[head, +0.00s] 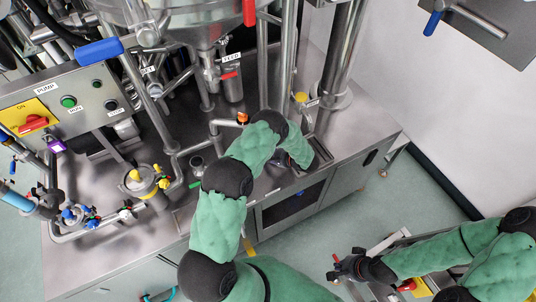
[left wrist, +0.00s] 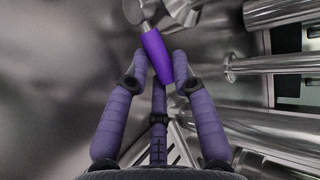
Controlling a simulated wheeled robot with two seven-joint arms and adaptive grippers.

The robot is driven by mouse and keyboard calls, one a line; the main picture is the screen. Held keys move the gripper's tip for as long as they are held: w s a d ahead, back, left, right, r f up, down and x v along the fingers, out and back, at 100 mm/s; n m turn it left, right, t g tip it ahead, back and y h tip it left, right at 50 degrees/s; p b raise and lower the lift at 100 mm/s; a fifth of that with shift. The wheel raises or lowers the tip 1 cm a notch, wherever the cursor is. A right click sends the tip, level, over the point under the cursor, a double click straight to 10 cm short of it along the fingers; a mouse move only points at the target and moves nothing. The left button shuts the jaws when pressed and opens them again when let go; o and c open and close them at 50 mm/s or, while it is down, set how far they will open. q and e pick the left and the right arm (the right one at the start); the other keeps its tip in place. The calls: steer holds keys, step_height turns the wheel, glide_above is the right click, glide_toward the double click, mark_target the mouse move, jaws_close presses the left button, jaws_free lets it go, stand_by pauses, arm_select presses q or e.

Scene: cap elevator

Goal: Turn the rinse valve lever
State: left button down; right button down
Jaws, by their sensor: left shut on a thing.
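The rinse valve lever has a purple handle (left wrist: 157,55) on a metal shaft, seen at the top centre of the left wrist view. My left gripper (left wrist: 158,75) is shut on this handle, with its fingers around the lower end. In the head view my green left arm reaches over the steel bench and hides most of the lever and the left gripper. My right gripper (head: 345,267) is dark and small, low at the right of the head view, away from the lever. I cannot tell whether its fingers are open.
The steel bench (head: 170,225) carries pipes, a vessel (head: 200,20) and valves with coloured handles. A pump panel (head: 70,105) with a red switch stands at the left. A blue-handled lever (head: 100,50) juts out above it. Steel pipes stand close to the left gripper.

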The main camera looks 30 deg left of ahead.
arm_select(q)
steer(key=shift+w+f, duration=0.1)
steer(key=shift+f, duration=0.05)
steer(key=shift+m+y, duration=0.3)
steer(key=c, duration=1)
jaws_free()
steer(key=w+v, duration=0.1)
steer(key=v, duration=1.1)
steer(key=shift+s, duration=0.35)
